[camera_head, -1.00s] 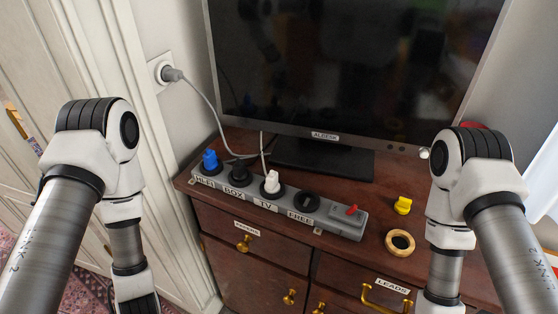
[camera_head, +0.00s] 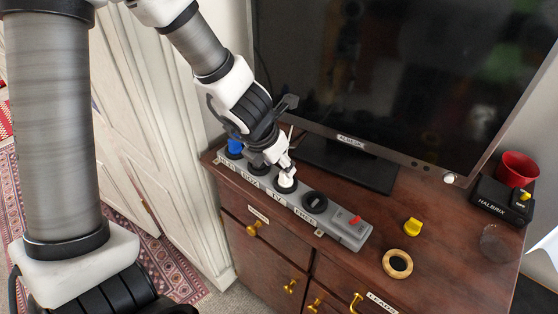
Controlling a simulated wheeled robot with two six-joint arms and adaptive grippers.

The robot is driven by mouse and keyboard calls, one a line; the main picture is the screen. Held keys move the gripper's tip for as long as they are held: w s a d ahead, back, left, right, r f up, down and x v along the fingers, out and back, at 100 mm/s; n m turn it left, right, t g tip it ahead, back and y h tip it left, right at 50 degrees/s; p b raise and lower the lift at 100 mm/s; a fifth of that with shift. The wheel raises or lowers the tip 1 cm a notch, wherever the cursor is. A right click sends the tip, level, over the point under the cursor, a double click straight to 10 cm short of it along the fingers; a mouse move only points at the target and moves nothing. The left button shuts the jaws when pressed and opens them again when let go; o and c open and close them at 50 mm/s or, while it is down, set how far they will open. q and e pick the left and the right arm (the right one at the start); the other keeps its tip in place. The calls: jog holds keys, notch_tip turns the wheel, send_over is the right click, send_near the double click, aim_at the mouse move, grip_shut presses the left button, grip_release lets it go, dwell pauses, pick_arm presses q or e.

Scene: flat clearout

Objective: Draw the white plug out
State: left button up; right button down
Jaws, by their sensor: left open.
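The white plug (camera_head: 287,181) sits upright in the TV socket of the grey power strip (camera_head: 347,232), on the front left of the brown cabinet. Part of it is hidden by my left gripper (camera_head: 282,163), which points down with its fingertips right at the plug's top. The jaws are open; I cannot tell whether they touch the plug. A blue plug (camera_head: 235,147) and a dark plug (camera_head: 258,168) sit to its left in the strip, partly covered by my gripper. My right gripper is out of view.
The free socket (camera_head: 315,202) and a red switch (camera_head: 355,219) are to the right. A television (camera_head: 400,80) stands close behind. A yellow piece (camera_head: 413,227), a wooden ring (camera_head: 397,264), a black box (camera_head: 490,203) and a red cup (camera_head: 517,169) are on the cabinet.

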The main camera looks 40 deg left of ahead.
pick_arm(q)
jog(key=x, duration=0.1)
jog(key=b+x, duration=0.1)
jog(key=x, duration=0.1)
jog(key=d+b+x, duration=0.1)
jog(key=x, duration=0.1)
jog(key=shift+w, duration=0.25)
jog(key=shift+s+a, duration=0.2)
jog(key=shift+a, duration=0.2)
jog(key=shift+w+d, duration=0.1)
grip_shut()
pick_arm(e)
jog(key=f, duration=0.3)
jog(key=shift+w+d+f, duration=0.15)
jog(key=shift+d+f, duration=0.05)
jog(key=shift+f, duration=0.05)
